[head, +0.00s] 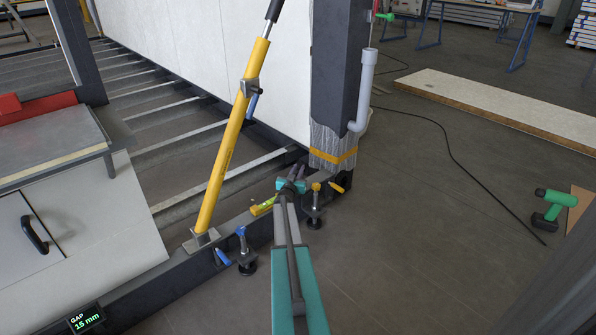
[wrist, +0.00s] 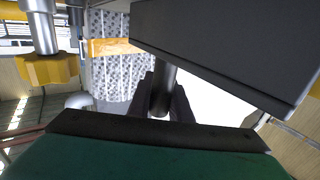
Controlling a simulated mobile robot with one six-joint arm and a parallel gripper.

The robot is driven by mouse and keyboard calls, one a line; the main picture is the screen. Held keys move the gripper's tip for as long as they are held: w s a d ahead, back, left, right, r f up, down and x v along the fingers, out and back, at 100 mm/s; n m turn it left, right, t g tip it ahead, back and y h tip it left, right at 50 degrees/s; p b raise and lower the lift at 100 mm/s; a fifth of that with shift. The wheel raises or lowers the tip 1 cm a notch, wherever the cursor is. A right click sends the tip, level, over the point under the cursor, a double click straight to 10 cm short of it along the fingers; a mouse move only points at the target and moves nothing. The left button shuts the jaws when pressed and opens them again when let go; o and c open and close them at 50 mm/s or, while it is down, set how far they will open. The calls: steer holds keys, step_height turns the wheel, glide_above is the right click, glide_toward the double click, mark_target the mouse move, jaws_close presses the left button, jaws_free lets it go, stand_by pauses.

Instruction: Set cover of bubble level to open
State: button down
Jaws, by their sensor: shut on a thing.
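The bubble level (head: 263,205) is a small yellow bar with a green vial, on the dark frame beam left of my gripper. My gripper (head: 291,184), at the end of the teal arm, is beside its right end, near the wrapped post. In the wrist view, my gripper's dark fingers (wrist: 162,100) are shut on a short dark rod (wrist: 163,77). The rod meets a large dark slab (wrist: 225,45) at the upper right. I cannot tell whether this slab is the level's cover. The level's vial does not show in the wrist view.
The yellow prop (head: 228,140) rises to the left. The wrapped post (head: 333,145) stands just behind.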

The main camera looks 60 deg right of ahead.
steer(key=c, duration=1.6)
jaws_free()
steer(key=shift+w+a, duration=0.1)
steer(key=shift+p+v, duration=0.4)
steer(key=shift+v, duration=0.45)
steer(key=shift+p+v, duration=2)
steer(key=shift+v, duration=4.05)
